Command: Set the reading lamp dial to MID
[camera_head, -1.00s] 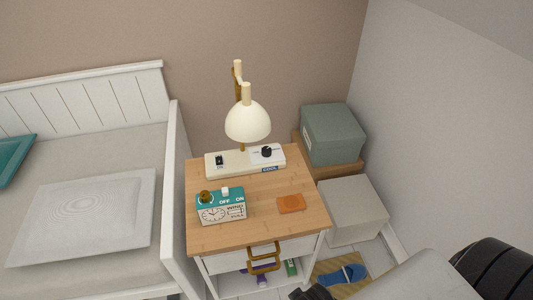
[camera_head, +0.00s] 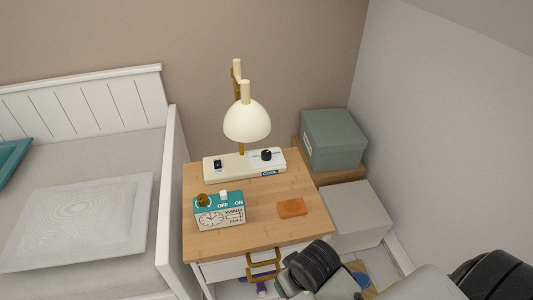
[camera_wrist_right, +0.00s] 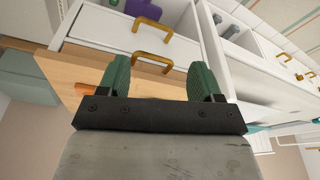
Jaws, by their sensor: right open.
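The reading lamp (camera_head: 247,121) stands at the back of the wooden nightstand. Its cream base (camera_head: 230,170) carries a black rocker switch on the left and a black round dial (camera_head: 266,155) on a pale plate at the right. The dial's markings are too small to read. My right arm enters the head view from the lower right, with its wrist near the nightstand's front right corner; its fingers are hidden there. In the right wrist view my right gripper (camera_wrist_right: 158,85) is open and empty, with green finger pads, in front of the drawer handles. My left gripper is not in view.
A teal and white alarm clock (camera_head: 219,209) and an orange coaster (camera_head: 292,207) lie on the nightstand top (camera_head: 255,230). A brass drawer handle (camera_head: 263,262) sticks out in front. Boxes (camera_head: 334,138) stand to the right, a bed to the left.

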